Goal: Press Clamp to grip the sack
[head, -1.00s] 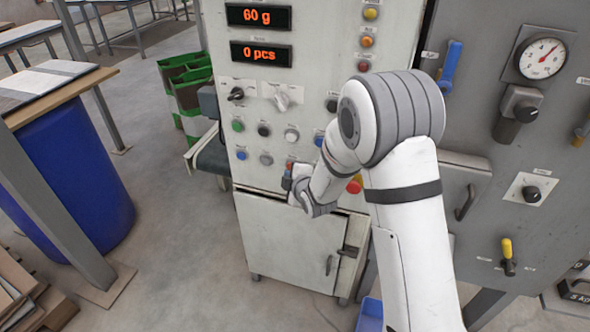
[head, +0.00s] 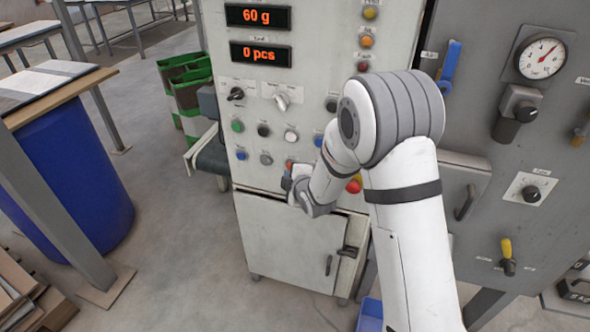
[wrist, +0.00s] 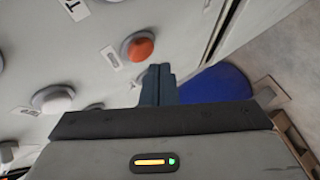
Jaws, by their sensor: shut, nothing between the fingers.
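The control panel (head: 215,100) of the bagger carries rows of round buttons. Their labels are too small to read in the head view, so I cannot tell which one is Clamp. My gripper (head: 287,183) is at the lower button row, just below a red button (head: 290,165) and partly hidden by my wrist. In the wrist view my gripper (wrist: 157,85) has its dark fingers shut together and empty. An orange-red button (wrist: 138,46) is beside the fingertips, and a white button (wrist: 52,99) is to the left. I cannot tell whether the fingertips touch the panel.
A red mushroom button (head: 354,186) is right of my wrist. Two displays (head: 259,15) read 60 g and 0 pcs. A cabinet door (head: 290,245) is below the panel. A blue barrel (head: 75,180) stands left, with open floor between.

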